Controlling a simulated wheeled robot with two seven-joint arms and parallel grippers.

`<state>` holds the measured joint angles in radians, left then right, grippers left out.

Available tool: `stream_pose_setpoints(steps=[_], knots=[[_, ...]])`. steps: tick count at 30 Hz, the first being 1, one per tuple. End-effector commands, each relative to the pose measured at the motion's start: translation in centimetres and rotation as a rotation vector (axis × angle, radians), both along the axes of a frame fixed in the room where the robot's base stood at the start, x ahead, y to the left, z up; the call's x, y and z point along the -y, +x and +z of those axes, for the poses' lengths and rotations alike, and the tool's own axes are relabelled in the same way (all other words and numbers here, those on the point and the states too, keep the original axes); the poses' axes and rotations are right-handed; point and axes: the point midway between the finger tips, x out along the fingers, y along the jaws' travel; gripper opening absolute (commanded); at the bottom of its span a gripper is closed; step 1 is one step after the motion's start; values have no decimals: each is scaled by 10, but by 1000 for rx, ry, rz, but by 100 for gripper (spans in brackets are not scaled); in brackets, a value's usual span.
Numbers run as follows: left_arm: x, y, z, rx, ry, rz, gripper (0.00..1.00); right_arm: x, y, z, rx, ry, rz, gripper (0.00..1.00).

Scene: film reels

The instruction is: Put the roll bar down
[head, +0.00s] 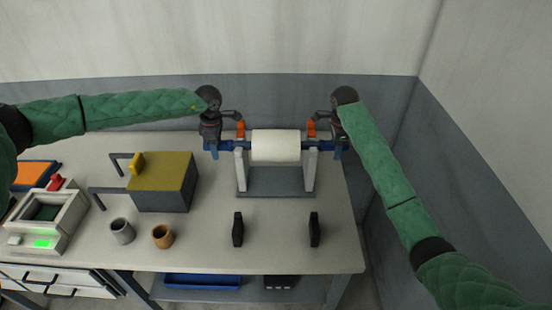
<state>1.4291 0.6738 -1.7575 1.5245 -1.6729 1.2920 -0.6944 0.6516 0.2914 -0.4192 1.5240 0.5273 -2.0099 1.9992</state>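The roll bar (229,147) is a blue bar with a white roll (275,146) around its middle. It lies level across the tops of the two white uprights of a grey-based stand (275,182) at the back right of the table. I cannot tell whether it rests on them or is just above. My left gripper (212,149) points down and is closed around the bar's left end. My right gripper (339,149) does the same at the right end. The fingertips are small in view. Orange parts (240,129) stand up by both uprights.
Two black blocks (238,229) (314,229) stand on the table (275,259) in front of the stand. A grey box with a yellow top (160,172), a grey cup (122,231), a brown cup (162,236) and a device with a green light (45,225) stand to the left.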

Motion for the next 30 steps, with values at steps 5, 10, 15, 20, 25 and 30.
stream_pose_setpoints(steps=[5,10,15,20,25,30], knots=[[0,0,2,0,0,0,48,0,0,0,0,0,0,48],[0,0,19,1,-1,0,48,0,0,0,0,0,0,48],[-1,1,51,2,-1,1,48,0,0,0,0,0,0,48],[0,0,81,1,0,1,48,0,0,0,0,0,0,48],[0,0,105,1,0,0,48,0,0,0,0,0,0,48],[0,0,117,0,0,0,48,0,0,0,0,0,0,48]])
